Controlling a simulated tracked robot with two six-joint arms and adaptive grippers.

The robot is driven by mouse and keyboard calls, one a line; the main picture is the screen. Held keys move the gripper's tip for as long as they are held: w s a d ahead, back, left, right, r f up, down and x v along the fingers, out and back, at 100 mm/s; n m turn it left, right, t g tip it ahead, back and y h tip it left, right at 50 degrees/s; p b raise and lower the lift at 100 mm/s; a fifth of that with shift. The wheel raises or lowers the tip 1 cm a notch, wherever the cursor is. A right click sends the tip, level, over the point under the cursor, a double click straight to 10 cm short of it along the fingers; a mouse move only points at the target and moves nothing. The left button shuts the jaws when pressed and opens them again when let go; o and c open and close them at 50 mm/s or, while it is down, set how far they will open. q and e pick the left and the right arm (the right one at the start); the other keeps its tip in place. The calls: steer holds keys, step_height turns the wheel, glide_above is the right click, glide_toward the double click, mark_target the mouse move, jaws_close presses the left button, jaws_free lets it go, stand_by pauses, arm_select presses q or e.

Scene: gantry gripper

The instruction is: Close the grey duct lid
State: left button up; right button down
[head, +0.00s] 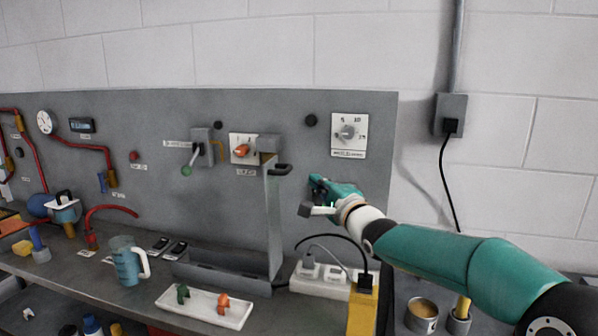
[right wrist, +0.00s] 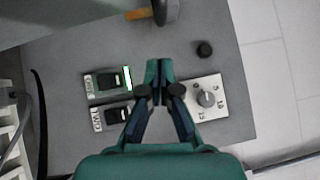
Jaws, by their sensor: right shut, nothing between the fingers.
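The grey duct lid (head: 274,225) stands upright, a tall narrow plate rising from the right end of the grey duct (head: 215,275) on the bench. A black handle (head: 282,170) sticks out to the right at its top. My right gripper (head: 317,184) is a short way right of the handle and slightly lower, apart from it in the picture. In the right wrist view its fingers (right wrist: 158,68) are together and empty, in front of the grey panel. A dark curved piece at that view's top edge may be the handle. My left gripper is not in view.
A dial (head: 348,132) is on the panel above my right gripper; two rocker switches (right wrist: 112,117) show in the wrist view. A power strip (head: 322,282) with cables lies below my right arm. A white tray (head: 205,306) stands before the duct, a blue jug (head: 127,262) to its left.

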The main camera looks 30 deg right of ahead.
steer(key=w+a, duration=0.1)
steer(key=w, duration=0.1)
steer(key=w+a+r, duration=0.1)
steer(key=w, duration=0.1)
steer(key=shift+a+p, duration=0.2)
steer(key=shift+p, duration=0.2)
